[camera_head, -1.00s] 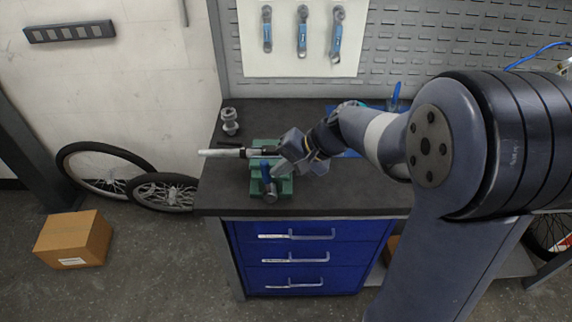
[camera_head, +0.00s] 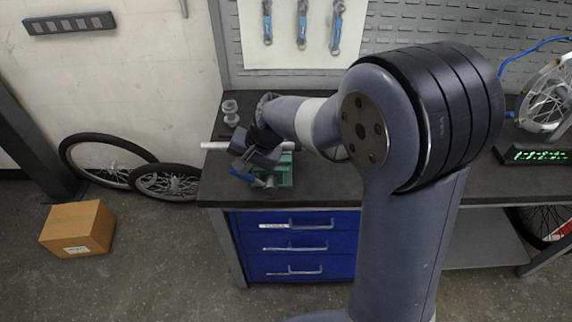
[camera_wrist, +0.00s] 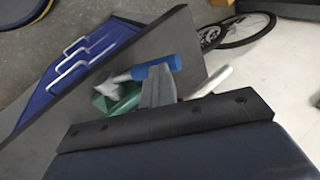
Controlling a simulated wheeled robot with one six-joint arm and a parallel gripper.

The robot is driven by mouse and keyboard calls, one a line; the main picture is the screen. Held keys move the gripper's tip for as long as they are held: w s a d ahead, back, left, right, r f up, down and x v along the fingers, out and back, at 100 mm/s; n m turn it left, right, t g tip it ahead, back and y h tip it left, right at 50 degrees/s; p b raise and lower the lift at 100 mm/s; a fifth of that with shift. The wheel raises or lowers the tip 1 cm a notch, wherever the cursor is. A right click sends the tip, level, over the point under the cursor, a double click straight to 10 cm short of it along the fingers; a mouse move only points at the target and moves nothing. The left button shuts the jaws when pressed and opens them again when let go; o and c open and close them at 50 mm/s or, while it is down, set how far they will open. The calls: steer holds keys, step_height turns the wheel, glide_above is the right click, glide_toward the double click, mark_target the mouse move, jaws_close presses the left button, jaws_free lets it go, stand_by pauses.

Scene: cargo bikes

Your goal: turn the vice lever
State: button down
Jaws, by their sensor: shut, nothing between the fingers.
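The green vice (camera_head: 284,173) sits at the bench's front edge, partly hidden by my wrist. It also shows in the wrist view (camera_wrist: 126,103). Its lever has a grey metal hub (camera_wrist: 112,86) and a blue handle (camera_wrist: 158,67). In the head view the blue handle (camera_head: 241,176) points left from the hub, partly behind my gripper. My gripper (camera_head: 242,163) is shut and empty over the lever. In the wrist view its grey fingers (camera_wrist: 158,84) are close beside the blue handle; I cannot tell whether they touch it.
A silver tube (camera_head: 215,146) sticks out left of the vice. A grey part (camera_head: 231,112) stands behind it on the dark bench (camera_head: 330,184). Blue drawers (camera_head: 300,245) are below. A wheel rim (camera_head: 548,98) and a green display (camera_head: 538,156) stand right. A cardboard box (camera_head: 78,228) lies on the floor.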

steer(key=shift+a+f, duration=0.25)
steer(key=shift+a, duration=0.15)
steer(key=shift+f, duration=0.1)
steer(key=shift+s, duration=0.1)
step_height(320, 180, up, 13)
steer(key=s+p, duration=0.1)
steer(key=s, duration=0.1)
steer(key=shift+s+d, duration=0.2)
steer(key=shift+d, duration=0.2)
stand_by(0.4)
step_height(320, 180, down, 13)
steer(key=w+b, duration=0.1)
steer(key=w, duration=0.1)
steer(key=shift+w+a, duration=0.25)
steer(key=shift+a, duration=0.15)
